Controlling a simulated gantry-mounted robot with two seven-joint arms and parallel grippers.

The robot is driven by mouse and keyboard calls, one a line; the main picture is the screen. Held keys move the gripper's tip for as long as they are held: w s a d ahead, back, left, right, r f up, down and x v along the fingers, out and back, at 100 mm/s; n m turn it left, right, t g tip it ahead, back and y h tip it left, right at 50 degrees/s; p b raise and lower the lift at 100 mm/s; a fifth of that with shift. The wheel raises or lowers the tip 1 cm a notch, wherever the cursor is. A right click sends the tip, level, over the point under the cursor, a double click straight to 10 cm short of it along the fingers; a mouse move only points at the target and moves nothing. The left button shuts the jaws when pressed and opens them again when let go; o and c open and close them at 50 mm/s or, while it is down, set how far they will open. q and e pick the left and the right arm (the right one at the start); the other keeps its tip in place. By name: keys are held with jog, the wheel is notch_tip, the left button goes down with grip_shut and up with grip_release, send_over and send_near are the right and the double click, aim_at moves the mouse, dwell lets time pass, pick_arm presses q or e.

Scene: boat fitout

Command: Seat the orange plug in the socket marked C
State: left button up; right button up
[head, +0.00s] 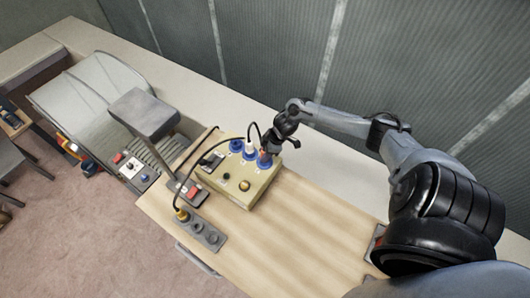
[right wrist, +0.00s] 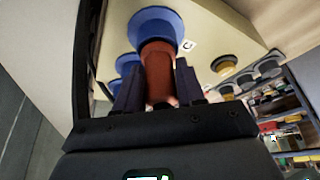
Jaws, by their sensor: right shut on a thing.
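The orange plug (right wrist: 158,72) is between the fingers of my right gripper (right wrist: 157,88) in the right wrist view. Its front end meets the blue socket (right wrist: 152,28) that has the mark C beside it. How deep it sits in that socket I cannot tell. In the head view my right gripper (head: 272,146) is over the right end of the row of blue sockets. There the orange plug (head: 263,155) shows only as a small reddish piece, at the blue socket (head: 265,163). My left gripper is not in view.
The beige socket box (head: 238,190) stands on the wooden bench. A white plug (head: 250,149) with a black cable is beside the orange one. The wooden top (head: 300,225) right of the box is clear.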

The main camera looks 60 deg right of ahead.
dwell(0.3)
jog(key=o, duration=1)
jog(key=shift+o, duration=0.9)
jog(key=v, duration=1)
jog(key=shift+r, duration=0.35)
